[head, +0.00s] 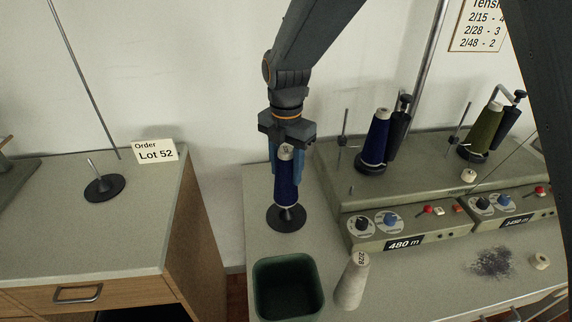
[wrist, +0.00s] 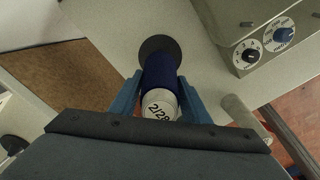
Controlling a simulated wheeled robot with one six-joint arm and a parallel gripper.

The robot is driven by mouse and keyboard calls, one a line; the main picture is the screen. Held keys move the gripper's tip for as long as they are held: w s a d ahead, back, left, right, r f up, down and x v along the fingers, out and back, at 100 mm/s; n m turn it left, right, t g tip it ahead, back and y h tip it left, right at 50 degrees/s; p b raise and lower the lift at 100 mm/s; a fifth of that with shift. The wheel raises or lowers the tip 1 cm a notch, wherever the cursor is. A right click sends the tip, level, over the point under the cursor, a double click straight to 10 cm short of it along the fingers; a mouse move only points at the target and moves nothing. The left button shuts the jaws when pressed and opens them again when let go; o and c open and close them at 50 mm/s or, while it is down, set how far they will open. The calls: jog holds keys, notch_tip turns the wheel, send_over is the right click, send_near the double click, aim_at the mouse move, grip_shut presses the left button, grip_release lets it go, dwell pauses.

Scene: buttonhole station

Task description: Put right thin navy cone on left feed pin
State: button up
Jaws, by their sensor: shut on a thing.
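A thin navy cone (head: 287,192) with a pale top stands upright in my gripper (head: 287,165). The gripper is shut on its upper part from both sides. In the wrist view the navy cone (wrist: 159,72) shows between the blue fingers (wrist: 157,100), its top marked 2/28. Directly under it is a round black pin base (head: 287,219) on the right bench. I cannot tell whether the cone rests on this base or hangs just above it. The left feed pin (head: 93,168) is bare, tilted in view, on a black disc (head: 105,189) on the left bench.
A second navy cone (head: 375,143) and an olive cone (head: 486,132) sit on the winding machine (head: 335,183). A green bin (head: 262,302) and a pale grey cone (head: 350,287) stand in front. A Lot 52 card (head: 155,152) stands behind the left pin. A gap separates the benches.

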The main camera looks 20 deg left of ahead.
aim_at(286, 187)
jog(key=shift+f+b, duration=1.3)
jog(key=shift+f, duration=1.65)
jog(key=shift+f, duration=0.5)
jog(key=o, duration=1.1)
jog(key=shift+r, duration=0.15)
notch_tip(286, 187, up, 8)
jog(key=shift+f+b, duration=0.2)
jog(key=shift+b, duration=0.8)
